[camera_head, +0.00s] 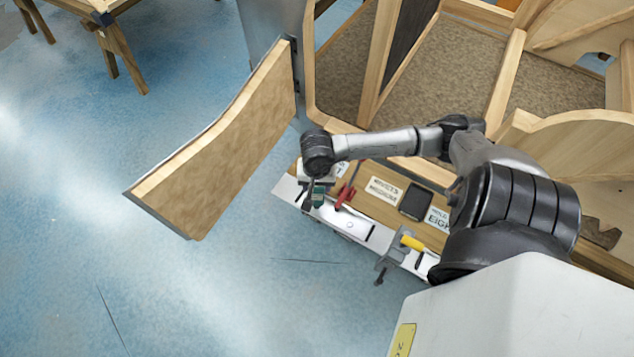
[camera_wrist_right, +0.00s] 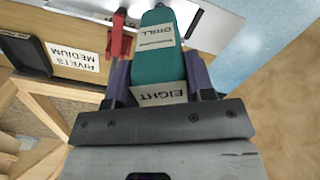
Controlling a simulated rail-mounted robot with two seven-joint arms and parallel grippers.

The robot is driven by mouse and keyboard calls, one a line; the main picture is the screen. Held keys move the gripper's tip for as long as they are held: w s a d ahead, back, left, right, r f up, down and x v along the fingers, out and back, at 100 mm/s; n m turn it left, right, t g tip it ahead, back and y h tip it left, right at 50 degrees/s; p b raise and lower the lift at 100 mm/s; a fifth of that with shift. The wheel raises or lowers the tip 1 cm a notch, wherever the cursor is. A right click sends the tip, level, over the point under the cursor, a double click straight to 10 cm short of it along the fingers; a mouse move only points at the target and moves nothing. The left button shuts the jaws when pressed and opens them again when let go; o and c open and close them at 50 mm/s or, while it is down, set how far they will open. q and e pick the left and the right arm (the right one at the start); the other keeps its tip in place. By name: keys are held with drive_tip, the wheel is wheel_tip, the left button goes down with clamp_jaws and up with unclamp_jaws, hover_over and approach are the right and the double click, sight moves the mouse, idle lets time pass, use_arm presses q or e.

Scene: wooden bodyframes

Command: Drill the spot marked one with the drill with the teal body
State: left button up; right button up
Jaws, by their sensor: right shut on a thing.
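The drill with the teal body (camera_wrist_right: 158,62) sits between the two fingers of my right gripper (camera_wrist_right: 160,82) in the right wrist view. It carries a drill label and, nearer the wrist, a label reading EIGHT. My right gripper (camera_head: 316,194) is shut on it in the head view, at the left end of the wooden shelf, where only a little of the teal drill (camera_head: 318,200) shows. I cannot tell whether the drill touches the shelf. I see no spot marked one. My left gripper is out of view.
The wooden shelf holds a red tool (camera_head: 345,194), a rivets label (camera_head: 383,190) and a dark tray (camera_head: 415,201). A yellow-handled clamp (camera_head: 412,243) sits at its front edge. A curved wooden panel (camera_head: 222,150) stands out at left.

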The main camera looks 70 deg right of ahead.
drive_tip(key=shift+f, duration=0.1)
idle(0.5)
drive_tip(key=shift+d+f+b, duration=0.1)
drive_tip(key=shift+f+b, duration=0.05)
drive_tip(key=shift+b, duration=0.3)
idle(0.6)
idle(0.4)
drive_tip(key=shift+f+b, duration=0.25)
drive_tip(key=shift+b, duration=0.1)
drive_tip(key=shift+f+b, duration=0.25)
drive_tip(key=shift+b, duration=0.05)
idle(0.6)
